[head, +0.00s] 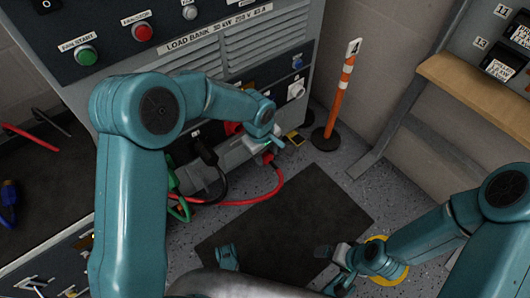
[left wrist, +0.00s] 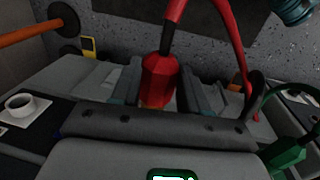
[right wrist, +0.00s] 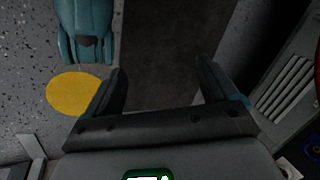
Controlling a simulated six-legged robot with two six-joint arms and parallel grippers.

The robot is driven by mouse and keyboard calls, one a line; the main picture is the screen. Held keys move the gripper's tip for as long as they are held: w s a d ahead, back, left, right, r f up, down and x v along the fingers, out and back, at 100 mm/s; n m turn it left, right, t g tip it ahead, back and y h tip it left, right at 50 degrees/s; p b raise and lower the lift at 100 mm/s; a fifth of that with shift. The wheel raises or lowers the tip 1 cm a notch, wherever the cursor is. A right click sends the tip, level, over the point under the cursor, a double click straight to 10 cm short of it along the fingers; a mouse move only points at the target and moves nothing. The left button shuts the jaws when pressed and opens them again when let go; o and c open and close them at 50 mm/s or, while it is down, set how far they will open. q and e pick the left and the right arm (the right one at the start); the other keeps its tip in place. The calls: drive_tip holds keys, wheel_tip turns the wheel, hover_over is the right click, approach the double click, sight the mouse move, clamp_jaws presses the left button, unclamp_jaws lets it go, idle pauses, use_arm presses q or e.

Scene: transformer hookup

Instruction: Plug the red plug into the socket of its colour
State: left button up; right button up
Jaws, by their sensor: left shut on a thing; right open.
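The red plug (head: 268,158) is held in my left gripper (head: 270,144), in front of the load bank's lower right part. The left wrist view shows the red plug (left wrist: 160,80) between the two fingers, with its red cable (left wrist: 225,30) leading away. In the head view the cable loops down and left to the cabinet's lower front. A red socket (head: 233,128) shows on the load bank panel, left of my left gripper and partly hidden by my arm. The plug is apart from it. My right gripper (head: 336,256) is open and empty, low over the floor; its spread fingers show in the right wrist view (right wrist: 163,88).
A black plug (head: 205,152) and a green plug (head: 172,180) hang at the cabinet front, left of my left gripper. A white socket (head: 297,91) is on the panel's right. An orange post (head: 343,90) stands right of the cabinet. A dark mat (head: 300,205) lies on the floor.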

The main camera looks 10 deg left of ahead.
use_arm(q)
drive_tip(key=shift+w+a+r, duration=0.15)
drive_tip(key=shift+a, duration=0.2)
drive_tip(key=shift+w+a+p, duration=0.75)
drive_tip(key=shift+w+a, duration=0.1)
drive_tip(key=shift+a, duration=0.2)
drive_tip(key=shift+w+a+p, duration=0.3)
drive_tip(key=shift+w+a, duration=0.45)
drive_tip(key=shift+a, duration=0.25)
use_arm(e)
drive_tip(key=shift+s+a+r, duration=0.15)
drive_tip(key=shift+s+r, duration=0.15)
drive_tip(key=shift+r, duration=0.3)
drive_tip(key=shift+s+a+r, duration=0.1)
drive_tip(key=shift+s+r, duration=0.15)
drive_tip(key=shift+r, duration=0.3)
drive_tip(key=shift+f, duration=0.15)
use_arm(q)
drive_tip(key=shift+w+a, duration=1.05)
drive_tip(key=shift+a, duration=0.3)
use_arm(e)
drive_tip(key=shift+r, duration=0.3)
use_arm(q)
drive_tip(key=o, duration=1.3)
